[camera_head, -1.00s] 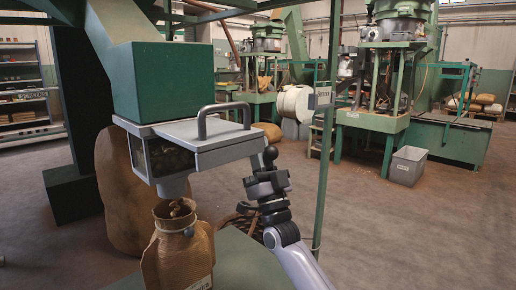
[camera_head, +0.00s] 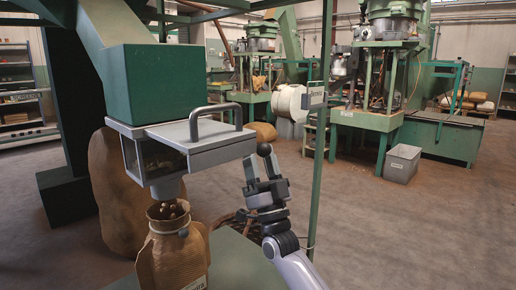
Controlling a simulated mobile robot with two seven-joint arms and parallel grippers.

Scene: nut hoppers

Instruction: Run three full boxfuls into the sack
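A few nuts (camera_head: 166,210) show at the sack's mouth. My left gripper is out of view.
A large full brown sack (camera_head: 112,190) stands behind the spout. A grey bin (camera_head: 402,163) and green machines (camera_head: 385,80) are farther back. The floor to the right is clear.

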